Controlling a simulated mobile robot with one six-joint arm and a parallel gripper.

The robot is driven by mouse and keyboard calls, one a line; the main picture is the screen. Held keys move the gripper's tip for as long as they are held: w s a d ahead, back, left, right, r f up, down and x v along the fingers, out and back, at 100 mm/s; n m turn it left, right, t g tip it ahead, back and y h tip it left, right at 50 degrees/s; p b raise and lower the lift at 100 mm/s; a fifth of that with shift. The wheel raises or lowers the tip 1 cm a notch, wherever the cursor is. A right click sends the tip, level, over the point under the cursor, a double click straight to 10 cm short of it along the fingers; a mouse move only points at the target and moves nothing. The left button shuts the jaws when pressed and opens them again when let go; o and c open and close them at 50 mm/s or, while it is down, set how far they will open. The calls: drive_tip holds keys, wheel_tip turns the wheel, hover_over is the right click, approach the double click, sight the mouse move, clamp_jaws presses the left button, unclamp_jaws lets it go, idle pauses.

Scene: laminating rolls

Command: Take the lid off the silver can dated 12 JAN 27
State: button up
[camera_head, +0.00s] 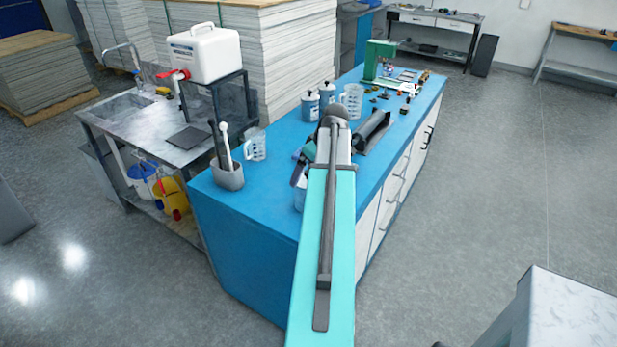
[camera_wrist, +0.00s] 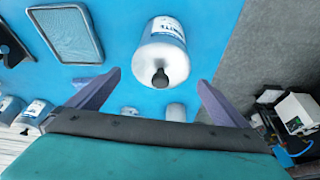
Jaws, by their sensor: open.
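A silver can (camera_wrist: 163,32) with a white label and blue print shows in the wrist view. Its pale lid (camera_wrist: 152,60) has a black knob (camera_wrist: 160,77) facing the camera. The date is not readable. My gripper (camera_wrist: 158,92) is open and empty, its two purple-grey fingers apart, with the can's knob end showing between and beyond them. No contact with the can shows. In the head view my arm hides much of the near bench, and a small part of a can (camera_head: 299,199) shows beside it. Two more lidded cans (camera_head: 310,105) (camera_head: 327,93) stand farther back.
The blue bench (camera_head: 250,205) also holds measuring jugs (camera_head: 351,100) (camera_head: 255,145), a grey holder (camera_head: 228,177) with upright tools and a dark tray-like thing (camera_head: 372,130). The wrist view shows a rectangular tray (camera_wrist: 65,60) and two labelled cans (camera_wrist: 35,115) (camera_wrist: 10,107) at left.

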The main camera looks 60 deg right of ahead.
drive_tip(key=shift+x, duration=0.85)
drive_tip(key=c, duration=1.1)
drive_tip(key=shift+r, duration=0.15)
drive_tip(key=shift+c, duration=0.2)
drive_tip(key=shift+r+b, duration=0.7)
drive_tip(key=shift+r, duration=0.65)
drive_tip(key=shift+s+d+r, duration=0.15)
drive_tip(key=shift+s+d, duration=0.05)
drive_tip(key=shift+s, duration=0.1)
drive_tip(key=s+d+r+b, duration=0.1)
drive_tip(key=s+d+b, duration=0.4)
drive_tip(key=s, duration=0.8)
drive_tip(key=shift+s+d+r, duration=0.35)
drive_tip(key=shift+s+d, duration=0.05)
drive_tip(key=shift+d, duration=0.55)
